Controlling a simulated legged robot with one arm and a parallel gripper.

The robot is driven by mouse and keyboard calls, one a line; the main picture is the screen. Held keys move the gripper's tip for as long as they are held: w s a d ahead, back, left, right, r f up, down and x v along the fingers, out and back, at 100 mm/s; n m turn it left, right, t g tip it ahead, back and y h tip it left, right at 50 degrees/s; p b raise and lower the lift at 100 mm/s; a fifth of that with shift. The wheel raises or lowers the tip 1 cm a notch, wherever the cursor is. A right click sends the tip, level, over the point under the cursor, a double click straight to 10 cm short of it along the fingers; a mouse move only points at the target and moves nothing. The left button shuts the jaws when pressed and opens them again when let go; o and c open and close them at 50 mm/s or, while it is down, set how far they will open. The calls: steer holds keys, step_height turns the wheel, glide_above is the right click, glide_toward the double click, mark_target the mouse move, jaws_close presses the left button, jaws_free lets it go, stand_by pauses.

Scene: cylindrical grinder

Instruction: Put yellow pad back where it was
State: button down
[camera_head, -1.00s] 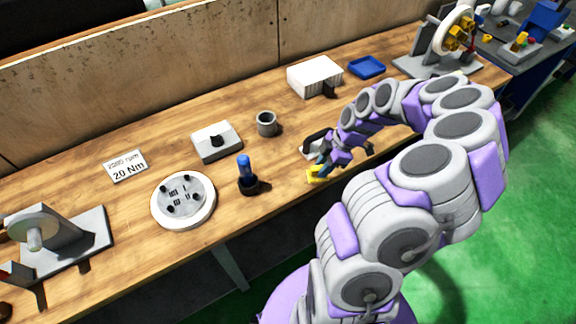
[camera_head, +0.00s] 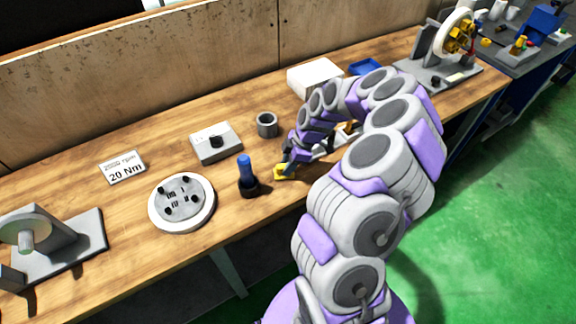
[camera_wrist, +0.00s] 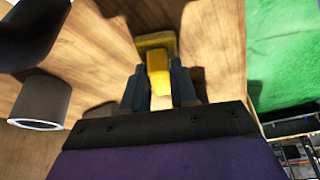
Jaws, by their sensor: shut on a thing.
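The yellow pad (camera_head: 284,172) is at my gripper's tip, over the front part of the wooden bench, just right of the blue-handled tool. In the wrist view the yellow pad (camera_wrist: 158,68) sits between the two dark fingers of my gripper (camera_wrist: 160,88), which are shut on it. Its far end is wider and flat. My gripper (camera_head: 286,163) points down and left. I cannot tell whether the pad touches the bench top.
The blue-handled tool (camera_head: 246,172) stands upright close to the left. A grey cup (camera_head: 266,125), a grey box with a black knob (camera_head: 216,143) and a round white plate (camera_head: 182,202) are nearby. A white box (camera_head: 314,77) and blue tray (camera_head: 365,67) lie behind my arm.

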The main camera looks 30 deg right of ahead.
steer(key=shift+d+f, duration=0.1)
steer(key=shift+d, duration=0.05)
steer(key=c, duration=0.9)
jaws_free()
steer(key=shift+d, duration=0.25)
steer(key=shift+a, duration=0.1)
